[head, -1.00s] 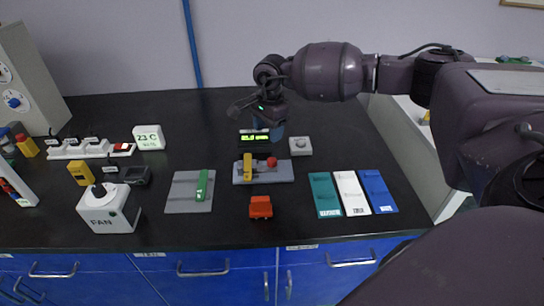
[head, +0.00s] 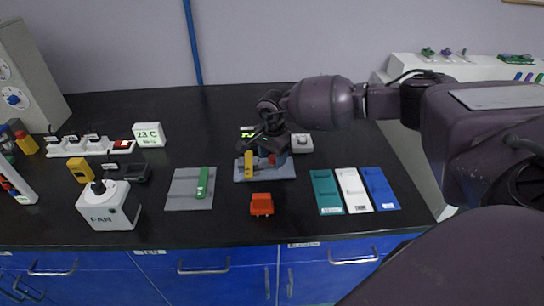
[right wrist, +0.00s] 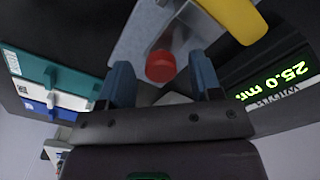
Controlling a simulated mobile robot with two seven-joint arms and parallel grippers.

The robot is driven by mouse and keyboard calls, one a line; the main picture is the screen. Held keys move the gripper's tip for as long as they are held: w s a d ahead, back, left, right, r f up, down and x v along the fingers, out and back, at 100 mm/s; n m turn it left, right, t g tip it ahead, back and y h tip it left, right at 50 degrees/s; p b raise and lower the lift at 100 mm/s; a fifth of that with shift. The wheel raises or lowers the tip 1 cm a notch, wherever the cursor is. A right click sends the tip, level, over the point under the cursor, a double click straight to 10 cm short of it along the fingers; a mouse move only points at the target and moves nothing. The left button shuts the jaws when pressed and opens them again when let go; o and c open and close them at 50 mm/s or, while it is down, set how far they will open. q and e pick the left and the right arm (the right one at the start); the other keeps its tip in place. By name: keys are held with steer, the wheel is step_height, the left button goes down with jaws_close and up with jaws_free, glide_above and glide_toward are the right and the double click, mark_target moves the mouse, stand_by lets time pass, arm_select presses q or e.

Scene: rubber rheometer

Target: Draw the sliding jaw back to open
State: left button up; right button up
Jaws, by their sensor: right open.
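The jaw device is a grey base plate (head: 284,173) on the black bench, with a yellow block (head: 248,165) at its left end. My right gripper (right wrist: 161,74) is open and empty, pointing down over the device. Its two blue fingers stand either side of the knob in the picture; contact cannot be told. In the head view the gripper (head: 268,143) is just above the device. My left gripper is not in view.
A width display (right wrist: 278,84) reads 25.0 mm. A white knob box (head: 301,143) stands right of the gripper. A red block (head: 261,205) lies in front, a green-handled plate (head: 188,190) to the left, and green, white and blue strips (head: 353,190) to the right.

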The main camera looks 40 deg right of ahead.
steer(key=shift+f, duration=0.3)
steer(key=shift+c, duration=0.4)
jaws_close()
steer(key=shift+s+d, duration=0.4)
steer(key=shift+d, duration=0.3)
steer(key=shift+s+d, duration=0.4)
steer(key=shift+d, duration=0.3)
steer(key=shift+o, duration=0.4)
jaws_free()
steer(key=shift+s+d, duration=0.1)
